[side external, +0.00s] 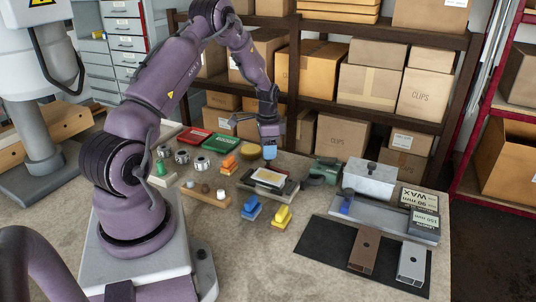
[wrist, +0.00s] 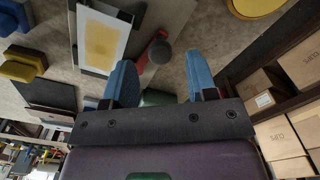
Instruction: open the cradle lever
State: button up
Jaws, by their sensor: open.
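My gripper (side external: 270,152) is open and empty, its blue fingertips pointing down above the table by the cradle (side external: 286,188). In the wrist view the two blue fingers (wrist: 163,80) are spread apart. The cradle lever (wrist: 151,50), red with a dark round knob, shows between and beyond the fingers, nearer the left one. I see no contact with it. The cradle's dark jaws (wrist: 108,13) hold a pale plate with a yellow patch (wrist: 101,42); the plate also shows in the side view (side external: 268,179). I cannot make out the lever in the side view.
Blue (side external: 251,208) and yellow (side external: 282,216) blocks stand in front of the cradle. A green device (side external: 323,171) and a grey metal box (side external: 369,178) are to the right. A yellow disc (side external: 258,158) lies behind. A dark mat (side external: 330,254) holds two metal profiles.

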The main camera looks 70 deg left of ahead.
jog(key=shift+f, duration=1.25)
grip_shut()
